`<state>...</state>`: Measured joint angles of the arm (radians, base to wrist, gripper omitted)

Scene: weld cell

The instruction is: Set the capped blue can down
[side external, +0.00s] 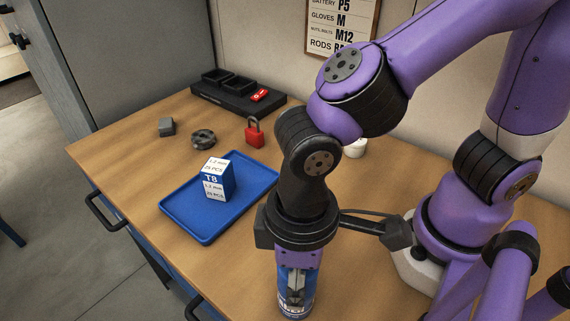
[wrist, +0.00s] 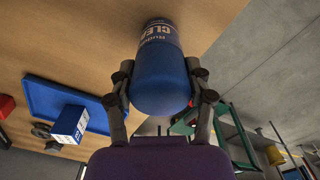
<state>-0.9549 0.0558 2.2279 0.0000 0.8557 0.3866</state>
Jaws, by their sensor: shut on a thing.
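The capped blue can (wrist: 160,75) is between the fingers of my gripper (wrist: 161,88) in the wrist view, with white lettering on its side. My gripper is shut on it. In the side external view, the can (side external: 297,303) shows below my gripper (side external: 297,285), upright, near the front edge of the table (side external: 362,285). The fingers hide part of the can there. Its base is at the bottom of the picture, and I cannot tell whether it touches the table.
A blue tray (side external: 186,224) left of my gripper holds a blue and white box (side external: 218,180). Behind it are a red padlock (side external: 254,133), a dark ring (side external: 203,139), a grey block (side external: 166,127) and a black organizer (side external: 235,95). Bare table lies between tray and can.

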